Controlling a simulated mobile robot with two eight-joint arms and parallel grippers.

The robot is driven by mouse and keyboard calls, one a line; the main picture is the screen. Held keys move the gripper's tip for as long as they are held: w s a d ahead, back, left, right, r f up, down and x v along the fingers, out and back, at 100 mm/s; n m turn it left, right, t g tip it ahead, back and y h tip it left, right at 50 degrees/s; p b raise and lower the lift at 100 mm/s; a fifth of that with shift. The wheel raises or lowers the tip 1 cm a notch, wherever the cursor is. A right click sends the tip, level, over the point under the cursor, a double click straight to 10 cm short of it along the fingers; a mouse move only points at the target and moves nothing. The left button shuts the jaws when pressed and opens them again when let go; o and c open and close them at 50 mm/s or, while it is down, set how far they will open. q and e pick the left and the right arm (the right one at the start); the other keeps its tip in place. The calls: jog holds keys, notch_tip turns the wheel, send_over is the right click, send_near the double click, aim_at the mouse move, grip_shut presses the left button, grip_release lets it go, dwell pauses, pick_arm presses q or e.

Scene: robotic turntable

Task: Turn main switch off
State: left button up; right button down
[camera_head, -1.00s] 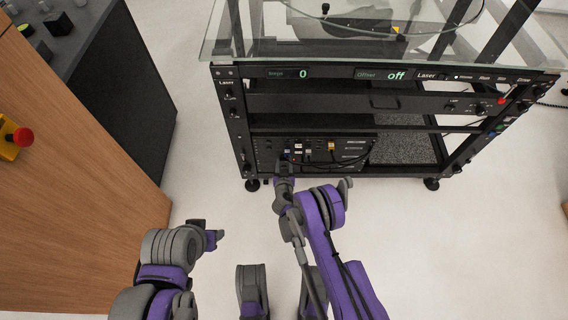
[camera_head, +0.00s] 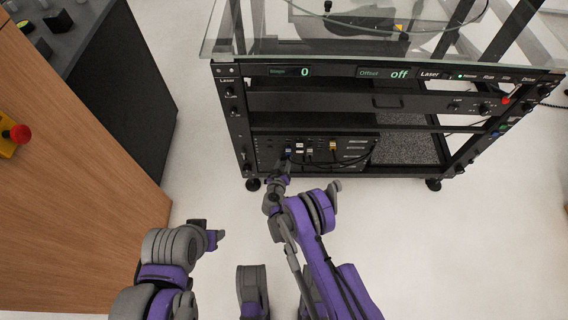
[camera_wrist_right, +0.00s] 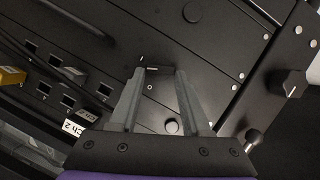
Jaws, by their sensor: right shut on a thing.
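The main switch (camera_wrist_right: 153,70) is a small dark piece on the black panel in the right wrist view, with white marks above and below it. My right gripper (camera_wrist_right: 158,74) has its fingertips on either side of the switch and is shut on it. In the head view my right gripper (camera_head: 281,165) reaches the left part of the rack's lower panel (camera_head: 268,152); the switch is too small to make out there. My left gripper (camera_head: 214,233) is low and away from the rack, and its jaw state is unclear.
The black rack (camera_head: 340,102) has a glass top (camera_head: 225,42) and displays reading 0 and off. A wooden cabinet (camera_head: 75,180) with a red button (camera_head: 20,134) stands left. Pale floor is free between.

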jog(key=shift+a+n+h+b, duration=0.15)
jog(key=shift+n+h+b, duration=0.3)
jog(key=shift+n, duration=0.25)
jog(key=shift+c, duration=1.8)
grip_release()
jog(key=p+v, duration=0.2)
jog(key=v, duration=0.8)
jog(key=shift+s, duration=0.35)
jog(key=shift+a, duration=0.1)
